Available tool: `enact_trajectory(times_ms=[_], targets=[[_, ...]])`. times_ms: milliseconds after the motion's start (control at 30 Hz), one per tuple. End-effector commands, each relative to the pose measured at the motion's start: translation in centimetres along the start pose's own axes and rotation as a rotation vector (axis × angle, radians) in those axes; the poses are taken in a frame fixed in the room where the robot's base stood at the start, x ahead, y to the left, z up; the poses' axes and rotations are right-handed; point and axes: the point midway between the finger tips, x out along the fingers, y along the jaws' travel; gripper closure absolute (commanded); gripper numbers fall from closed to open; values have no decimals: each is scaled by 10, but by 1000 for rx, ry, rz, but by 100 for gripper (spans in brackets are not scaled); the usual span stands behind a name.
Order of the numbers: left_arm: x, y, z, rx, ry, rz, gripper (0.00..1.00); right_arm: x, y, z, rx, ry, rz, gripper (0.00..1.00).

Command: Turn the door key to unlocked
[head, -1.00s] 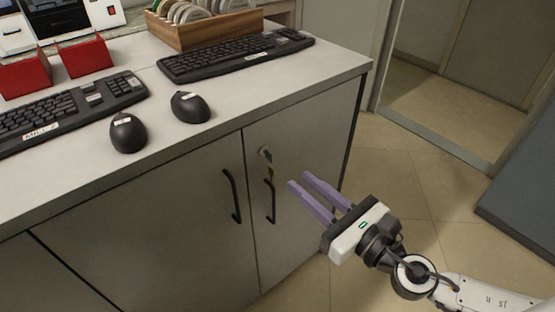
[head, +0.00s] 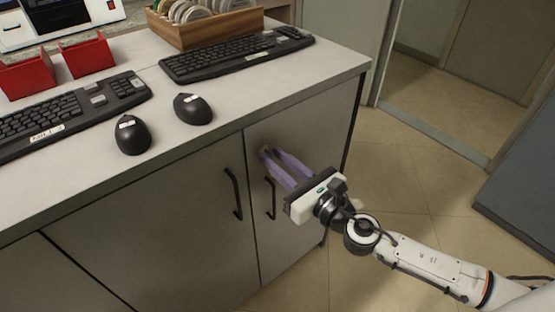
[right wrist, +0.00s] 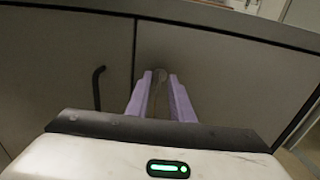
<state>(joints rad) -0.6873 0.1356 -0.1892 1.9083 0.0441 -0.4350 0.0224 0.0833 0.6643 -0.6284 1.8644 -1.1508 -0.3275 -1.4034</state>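The key's lock (head: 264,150) is on the right-hand cabinet door (head: 300,130), near its upper left corner. My right gripper (head: 272,154) is at the lock, with its two purple fingers pointing at the door. In the right wrist view the fingertips (right wrist: 160,76) stand on either side of the lock and key (right wrist: 159,77), with a gap between them. The gripper looks open. The key is mostly hidden by the fingers in the head view, so its turn angle cannot be read. My left gripper is not in view.
Black bar handles (head: 233,194) stand out from the two doors, one just below my right gripper. The countertop (head: 240,105) above holds keyboards (head: 235,57), mice (head: 132,134), red holders (head: 88,55) and a wooden rack (head: 205,28). The floor to the right is clear.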

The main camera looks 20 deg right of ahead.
Motion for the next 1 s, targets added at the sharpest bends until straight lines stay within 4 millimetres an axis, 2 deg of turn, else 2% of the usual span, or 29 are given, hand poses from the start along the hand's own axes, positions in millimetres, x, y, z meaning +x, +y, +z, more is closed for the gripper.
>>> enact_trajectory(times_ms=[33, 100, 567, 1000], targets=[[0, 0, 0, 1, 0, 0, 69, 0, 0, 0, 0, 0, 0, 89], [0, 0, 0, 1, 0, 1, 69, 0, 0, 0, 0, 0, 0, 100], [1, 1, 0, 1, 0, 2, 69, 0, 0, 0, 52, -1, -1, 100], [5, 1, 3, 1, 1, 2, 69, 0, -1, 0, 386, -2, -1, 100]])
